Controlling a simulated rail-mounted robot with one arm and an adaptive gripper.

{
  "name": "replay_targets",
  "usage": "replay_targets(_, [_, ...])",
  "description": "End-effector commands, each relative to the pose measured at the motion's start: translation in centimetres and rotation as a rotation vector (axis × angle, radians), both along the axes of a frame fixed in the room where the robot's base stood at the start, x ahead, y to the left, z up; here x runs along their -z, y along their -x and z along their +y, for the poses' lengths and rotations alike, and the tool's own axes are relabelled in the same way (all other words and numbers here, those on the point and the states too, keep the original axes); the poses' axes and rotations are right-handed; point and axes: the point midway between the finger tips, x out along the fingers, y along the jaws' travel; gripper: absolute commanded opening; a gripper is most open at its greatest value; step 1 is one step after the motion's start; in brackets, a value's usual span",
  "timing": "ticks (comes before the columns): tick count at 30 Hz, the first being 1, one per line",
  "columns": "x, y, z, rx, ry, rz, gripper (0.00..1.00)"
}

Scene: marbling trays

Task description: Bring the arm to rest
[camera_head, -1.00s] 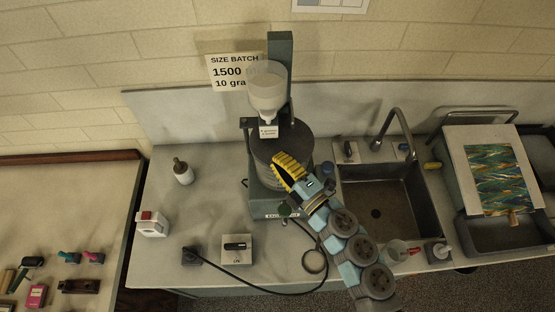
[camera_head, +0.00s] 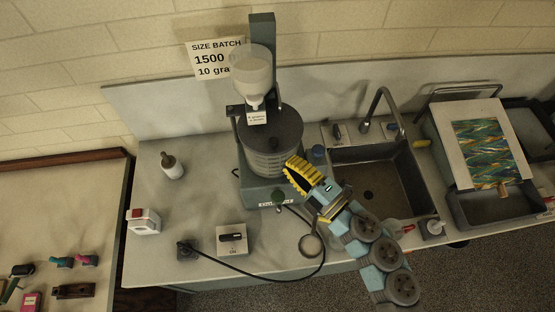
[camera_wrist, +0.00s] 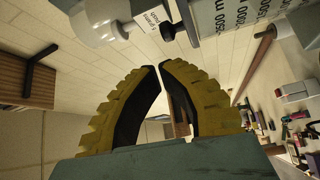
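My gripper (camera_head: 289,165) has yellow ridged fingers with dark inner faces. In the head view it is beside the front right of the grey mixing machine's vessel (camera_head: 270,150), above the counter. In the wrist view the fingertips (camera_wrist: 159,67) nearly meet, and nothing shows held between them. My arm reaches in from the lower right, over the counter's front edge.
The machine carries a clear hopper (camera_head: 252,78). A sink (camera_head: 368,194) with a faucet (camera_head: 381,108) lies to the right. A switch box (camera_head: 232,238), a cable, a bottle (camera_head: 172,166) and a ring (camera_head: 311,246) are on the counter. Trays (camera_head: 488,207) stand at the far right.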

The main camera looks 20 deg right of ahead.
Motion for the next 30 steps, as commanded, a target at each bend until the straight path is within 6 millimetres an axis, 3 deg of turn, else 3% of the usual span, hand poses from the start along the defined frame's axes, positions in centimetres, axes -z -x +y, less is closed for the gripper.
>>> replay_targets(7, [0.1, 0.6, -0.7, -0.002, 0.0, -0.001, 0.0])
replay_targets(15, [-0.2, 0.6, -0.1, -0.019, -0.024, -0.012, 0.0])
replay_targets(23, [-3.1, 1.3, 5.3, -0.191, -0.278, -0.126, 0.0])
replay_targets(30, [-6.0, 3.7, 10.2, -0.378, -0.58, -0.273, 0.0])
